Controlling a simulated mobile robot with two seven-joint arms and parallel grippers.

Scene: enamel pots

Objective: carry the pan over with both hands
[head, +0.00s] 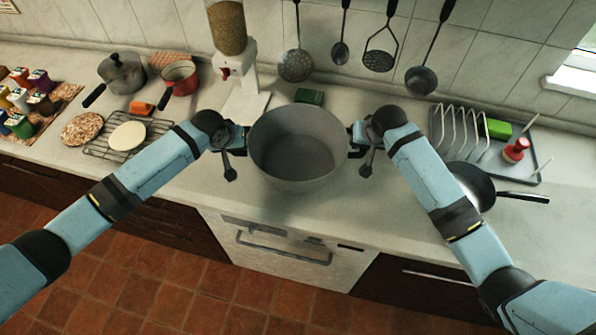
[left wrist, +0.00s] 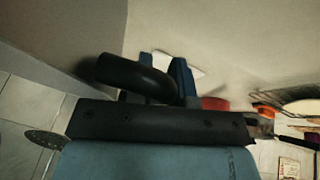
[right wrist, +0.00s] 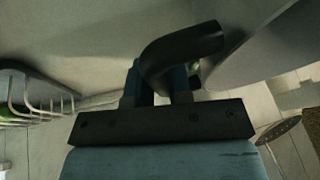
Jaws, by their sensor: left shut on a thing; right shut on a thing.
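The pan is a large, deep grey pot (head: 298,150) in the middle of the head view, upright and looking empty. My left gripper (head: 243,138) is shut on its left side handle. In the left wrist view, that dark curved handle (left wrist: 135,74) sits at the fingers. My right gripper (head: 354,138) is shut on the opposite handle. That handle (right wrist: 180,50) shows in the right wrist view with the pot wall beside it. The pot is over the worktop (head: 240,200); I cannot tell whether its base touches.
A grain dispenser (head: 228,60) and green sponge (head: 310,96) are behind the pot. A black frying pan (head: 472,185) and dish rack (head: 465,135) are right. A lidded pot (head: 122,73), red saucepan (head: 180,75) and cooling rack (head: 110,140) are left. Utensils hang above.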

